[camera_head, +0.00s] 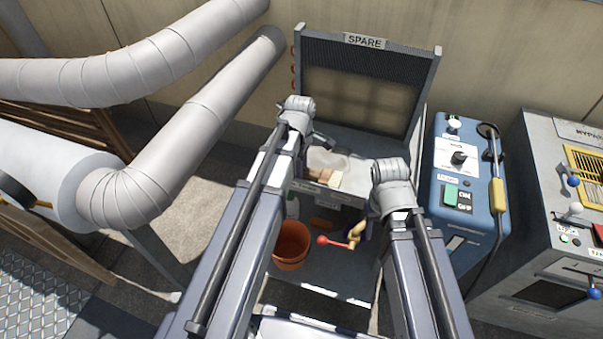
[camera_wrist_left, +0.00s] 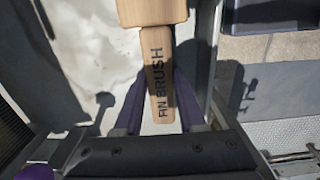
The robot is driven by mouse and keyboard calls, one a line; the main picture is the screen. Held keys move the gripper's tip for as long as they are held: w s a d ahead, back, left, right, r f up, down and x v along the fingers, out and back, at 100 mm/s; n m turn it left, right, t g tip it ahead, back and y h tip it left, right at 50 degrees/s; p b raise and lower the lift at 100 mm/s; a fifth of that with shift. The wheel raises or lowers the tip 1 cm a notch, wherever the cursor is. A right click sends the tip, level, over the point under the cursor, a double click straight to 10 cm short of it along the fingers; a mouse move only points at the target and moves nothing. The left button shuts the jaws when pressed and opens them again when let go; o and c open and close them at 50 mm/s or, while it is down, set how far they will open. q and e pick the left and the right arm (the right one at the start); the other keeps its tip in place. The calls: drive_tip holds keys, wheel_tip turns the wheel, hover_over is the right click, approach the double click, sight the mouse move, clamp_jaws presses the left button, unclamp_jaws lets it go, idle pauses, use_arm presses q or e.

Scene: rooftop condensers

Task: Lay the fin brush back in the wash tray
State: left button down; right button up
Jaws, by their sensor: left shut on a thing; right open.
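The fin brush (camera_wrist_left: 158,75) is wooden, with FIN BRUSH lettered on its handle and a wider block at the top of the left wrist view. My left gripper (camera_wrist_left: 160,92) is shut on the handle, a purple finger on each side. In the head view the brush (camera_head: 318,174) shows as a small tan and cream piece beyond my left wrist. The grey wash tray (camera_head: 372,146) lies below the SPARE coil, partly hidden by my arms. I cannot tell whether the brush touches it. My right gripper's fingers are hidden behind my right wrist.
The SPARE coil (camera_head: 362,85) stands at the back. A blue control box (camera_head: 462,165) and a grey machine (camera_head: 545,215) stand right. Large pipes (camera_head: 140,72) fill the left.

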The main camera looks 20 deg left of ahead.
use_arm(q)
drive_tip(key=shift+f, duration=0.15)
drive_tip(key=c, duration=0.5)
unclamp_jaws()
wheel_tip(320, 180, up, 12)
drive_tip(key=p, duration=1.2)
drive_tip(key=s+d+m+y, duration=0.1)
drive_tip(key=s+d+m, duration=1.2)
drive_tip(key=m, duration=0.8)
drive_tip(key=shift+s+r, duration=0.25)
drive_tip(key=shift+s, duration=0.45)
